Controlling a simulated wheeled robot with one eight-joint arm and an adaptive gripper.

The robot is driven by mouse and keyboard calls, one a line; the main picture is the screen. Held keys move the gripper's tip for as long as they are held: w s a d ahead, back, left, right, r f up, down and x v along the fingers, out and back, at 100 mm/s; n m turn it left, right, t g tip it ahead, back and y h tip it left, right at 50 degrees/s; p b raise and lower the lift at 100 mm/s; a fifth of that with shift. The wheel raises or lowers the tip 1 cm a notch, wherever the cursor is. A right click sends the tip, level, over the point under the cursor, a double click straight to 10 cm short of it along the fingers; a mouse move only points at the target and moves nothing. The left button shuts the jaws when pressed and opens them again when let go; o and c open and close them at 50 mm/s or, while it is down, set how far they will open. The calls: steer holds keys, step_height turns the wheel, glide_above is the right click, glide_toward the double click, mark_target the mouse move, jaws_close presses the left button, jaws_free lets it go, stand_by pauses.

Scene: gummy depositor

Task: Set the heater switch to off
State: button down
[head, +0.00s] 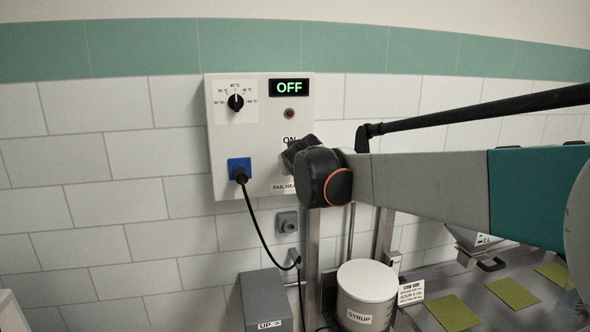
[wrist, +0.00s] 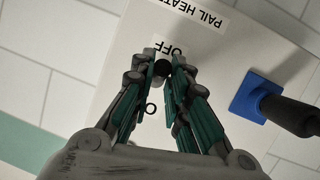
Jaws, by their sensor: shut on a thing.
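The pail heater box (head: 262,130) is a pale panel on the tiled wall. Its display (head: 289,88) reads OFF in green, and the lamp (head: 290,113) below it looks dark red, unlit. In the wrist view, upside down, my gripper (wrist: 162,70) is shut on the dark round tip of the heater switch (wrist: 161,68). The tip sits right by the OFF label (wrist: 168,48); the ON label (wrist: 150,108) is partly covered by my fingers. In the head view my wrist hides the switch and my fingers.
A black dial (head: 236,102) is at the box's upper left. A blue socket (head: 238,166) with a black plug and hanging cable is at its lower left; the socket also shows in the wrist view (wrist: 252,97). A white syrup pail (head: 367,283) stands below.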

steer(key=shift+f+t+b, duration=0.25)
steer(key=shift+t+b, duration=0.05)
stand_by(0.4)
steer(key=c, duration=1.6)
jaws_free()
steer(key=shift+o, duration=0.2)
steer(key=shift+r, duration=0.15)
